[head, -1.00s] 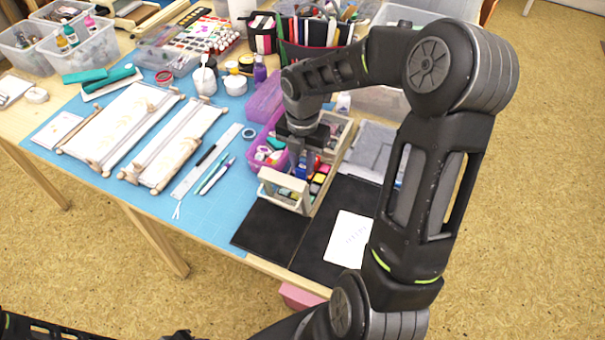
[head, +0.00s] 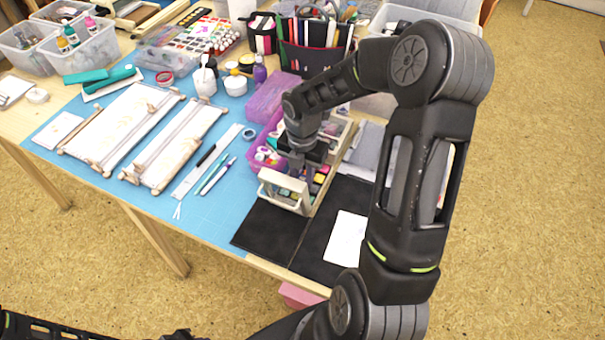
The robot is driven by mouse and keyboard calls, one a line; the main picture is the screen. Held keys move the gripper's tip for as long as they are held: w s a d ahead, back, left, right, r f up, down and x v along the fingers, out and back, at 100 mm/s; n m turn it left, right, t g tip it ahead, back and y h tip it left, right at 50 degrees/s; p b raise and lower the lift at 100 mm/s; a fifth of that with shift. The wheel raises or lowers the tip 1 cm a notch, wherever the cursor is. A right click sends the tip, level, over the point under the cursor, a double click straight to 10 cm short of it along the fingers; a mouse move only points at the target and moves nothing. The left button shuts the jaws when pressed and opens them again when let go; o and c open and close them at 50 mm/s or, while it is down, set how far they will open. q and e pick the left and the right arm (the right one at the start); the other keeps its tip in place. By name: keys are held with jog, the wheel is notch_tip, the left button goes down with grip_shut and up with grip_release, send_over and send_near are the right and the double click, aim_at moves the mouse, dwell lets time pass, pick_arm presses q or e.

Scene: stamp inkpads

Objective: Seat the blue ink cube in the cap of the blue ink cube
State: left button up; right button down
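My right gripper (head: 305,186) points down over the small wooden box of coloured ink cubes (head: 312,204). Its fingers reach in among the cubes behind the raised pale front frame. The blue ink cube is not clear in this view; the fingers and wrist cover that spot. Its cap cannot be told apart among the small cubes. Whether the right fingers are closed on something is too small and covered to tell. Only dark parts of my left arm show along the bottom left edge; the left gripper is out of view.
A purple bin (head: 266,150) stands just left of the box. Black mats (head: 272,228) and a white card (head: 345,238) lie in front, near the table edge. Pens, a ruler (head: 205,165) and wooden frames (head: 178,140) lie on the blue mat. A pencil organiser (head: 312,50) stands behind.

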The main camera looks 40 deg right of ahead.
aim_at(304, 179)
jog(key=c, duration=1.2)
grip_release()
jog(key=shift+o, duration=0.2)
jog(key=shift+f+b, duration=0.15)
jog(key=shift+b, duration=0.15)
notch_tip(304, 179, up, 8)
jog(key=shift+s+d+r, duration=0.1)
jog(key=shift+d, duration=0.05)
